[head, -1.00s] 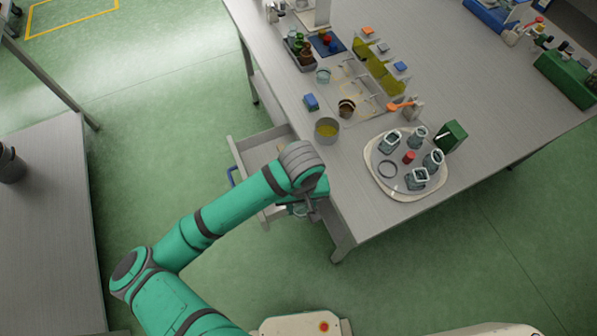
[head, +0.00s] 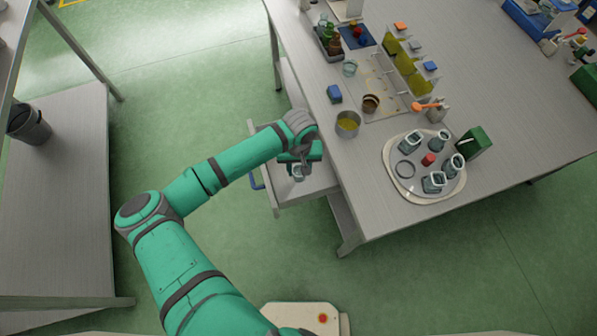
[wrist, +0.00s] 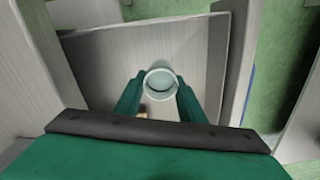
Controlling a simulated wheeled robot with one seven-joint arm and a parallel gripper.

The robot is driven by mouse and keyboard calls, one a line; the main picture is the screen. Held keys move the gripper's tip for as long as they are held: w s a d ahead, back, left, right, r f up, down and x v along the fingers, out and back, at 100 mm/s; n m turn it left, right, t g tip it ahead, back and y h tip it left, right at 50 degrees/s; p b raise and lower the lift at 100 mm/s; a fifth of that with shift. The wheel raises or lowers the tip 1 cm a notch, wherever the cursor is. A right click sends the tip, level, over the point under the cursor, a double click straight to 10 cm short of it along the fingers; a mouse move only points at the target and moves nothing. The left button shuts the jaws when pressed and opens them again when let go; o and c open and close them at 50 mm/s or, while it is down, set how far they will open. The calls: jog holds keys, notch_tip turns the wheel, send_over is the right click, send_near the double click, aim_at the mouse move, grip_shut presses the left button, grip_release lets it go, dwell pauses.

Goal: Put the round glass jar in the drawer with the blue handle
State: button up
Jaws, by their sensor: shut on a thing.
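The round glass jar (head: 297,173) is clear with a pale rim. In the wrist view the jar (wrist: 160,84) sits between the two green fingers of my gripper (wrist: 160,98), which is shut on it. The drawer (head: 310,187) is pulled out from the bench's left side, with its blue handle (head: 256,180) on its outer front. My gripper (head: 298,160) holds the jar over the drawer's interior. In the wrist view the drawer (wrist: 105,65) spreads below the jar; whether the jar touches its floor I cannot tell. My arm hides part of the drawer.
A small brown thing (wrist: 143,111) shows partly behind a finger. On the bench, a metal pot (head: 348,124) stands near the edge above the drawer. A round white tray (head: 394,157) carries several jars. A green box (head: 474,143) stands beside it. The floor left of the drawer is clear.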

aim_at(299, 173)
notch_tip(299, 173, down, 2)
jog(key=shift+w+f, duration=0.1)
jog(key=shift+f, duration=0.1)
jog(key=shift+a+f, duration=0.1)
jog(key=shift+f, duration=0.2)
jog(key=shift+s+d+f, duration=0.15)
jog(key=shift+s+d, duration=0.05)
jog(key=shift+d, duration=0.05)
jog(key=o, duration=1.1)
jog(key=shift+a, duration=0.15)
jog(key=shift+w, duration=0.1)
